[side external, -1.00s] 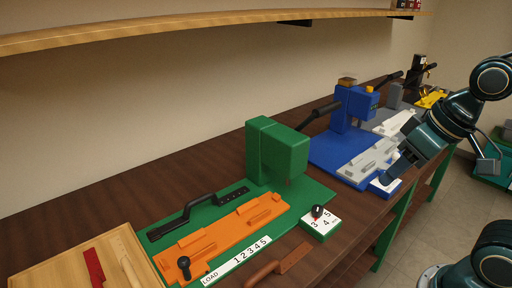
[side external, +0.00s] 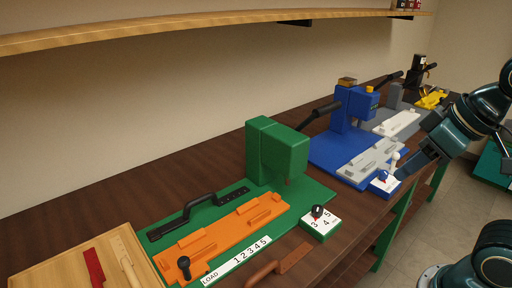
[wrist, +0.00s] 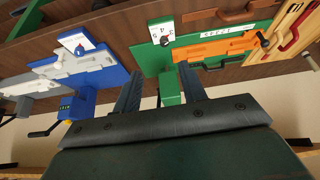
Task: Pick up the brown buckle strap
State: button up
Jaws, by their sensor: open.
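The brown buckle strap (side external: 280,264) lies on the dark table at its front edge, in front of the orange fixture, with a looped end to the left. In the wrist view a brown strap (wrist: 237,15) shows near the top, beyond the orange fixture. My gripper (side external: 408,170) is at the right in the side view, beside the blue station and far from the strap. In the wrist view its two fingers (wrist: 160,88) stand apart with nothing between them.
A green press station (side external: 278,150) with an orange fixture (side external: 225,232) and a white dial block (side external: 320,222) stands behind the strap. A blue station (side external: 335,155) is beside my gripper. A wooden tray (side external: 50,268) at lower left holds red and tan straps. A shelf (side external: 200,25) runs above.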

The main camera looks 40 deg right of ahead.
jog(key=w+a+f+n+g+y, duration=0.3)
jog(key=w+a+n+g, duration=0.1)
jog(key=w+a+n, duration=0.55)
jog(key=n+g+y, duration=0.1)
jog(key=n+g, duration=0.3)
jog(key=n, duration=0.4)
send_near(263, 268)
notch_tip(263, 268, up, 2)
jog(key=d, duration=0.1)
jog(key=shift+w+d+r, duration=0.1)
jog(key=shift+w, duration=0.1)
jog(key=shift+x, duration=4.3)
jog(key=shift+a+x, duration=0.1)
jog(key=shift+x, duration=1.15)
jog(key=shift+a+x, duration=0.15)
jog(key=shift+x, duration=1.15)
jog(key=shift+r, duration=0.1)
grip_shut()
